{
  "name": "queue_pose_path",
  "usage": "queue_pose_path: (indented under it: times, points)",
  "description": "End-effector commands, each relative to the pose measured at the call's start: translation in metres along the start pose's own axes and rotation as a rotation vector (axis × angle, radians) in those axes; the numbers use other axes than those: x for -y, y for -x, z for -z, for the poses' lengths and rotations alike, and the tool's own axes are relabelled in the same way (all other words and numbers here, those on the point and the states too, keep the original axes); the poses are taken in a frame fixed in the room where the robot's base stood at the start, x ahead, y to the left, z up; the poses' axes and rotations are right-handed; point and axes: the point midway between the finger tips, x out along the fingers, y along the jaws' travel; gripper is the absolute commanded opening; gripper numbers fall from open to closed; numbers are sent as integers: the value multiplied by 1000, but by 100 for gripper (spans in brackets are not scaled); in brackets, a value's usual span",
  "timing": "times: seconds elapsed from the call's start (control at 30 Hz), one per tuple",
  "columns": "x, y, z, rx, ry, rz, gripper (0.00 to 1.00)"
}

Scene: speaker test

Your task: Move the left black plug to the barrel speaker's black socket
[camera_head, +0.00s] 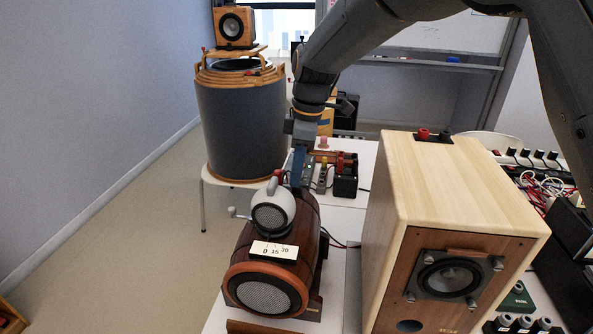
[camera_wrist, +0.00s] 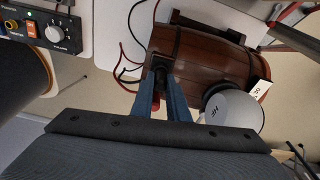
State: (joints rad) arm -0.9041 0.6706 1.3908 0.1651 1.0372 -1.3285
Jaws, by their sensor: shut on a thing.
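The barrel speaker (camera_head: 306,232), a dark brown wooden barrel on its side, stands on the white table. It also shows in the wrist view (camera_wrist: 205,57). My gripper (camera_head: 297,180) points down at the barrel's back end. In the wrist view its blue fingers (camera_wrist: 163,82) are shut on a small dark piece, apparently the black plug (camera_wrist: 160,75), close against or touching the barrel's end. A red connector (camera_wrist: 155,103) shows beside the fingers. The black socket cannot be made out; the fingers and barrel hide that area.
A white ball-shaped speaker (camera_head: 272,212) and a number card (camera_head: 274,250) sit on the barrel. A large pale wooden speaker (camera_head: 455,190) stands close at right, with red and black terminals on top. A grey drum (camera_head: 240,125) stands behind left. Red and black cables (camera_wrist: 127,62) run near the barrel.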

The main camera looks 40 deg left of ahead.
Motion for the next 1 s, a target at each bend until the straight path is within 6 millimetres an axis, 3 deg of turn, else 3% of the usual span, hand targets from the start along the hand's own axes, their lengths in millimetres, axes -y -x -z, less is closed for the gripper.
queue_pose_path:
  times: [0.2, 0.23, 0.37, 0.73, 1.0]
  points:
    - [0, -5, -1, 1, 0, 2, 0]
    - [0, -5, -1, 1, 0, 2, 16]
    - [0, -4, -1, 1, 0, 2, 36]
    - [0, -2, 0, 0, 0, 1, 36]
    - [0, 12, 2, 0, 0, 1, 36]
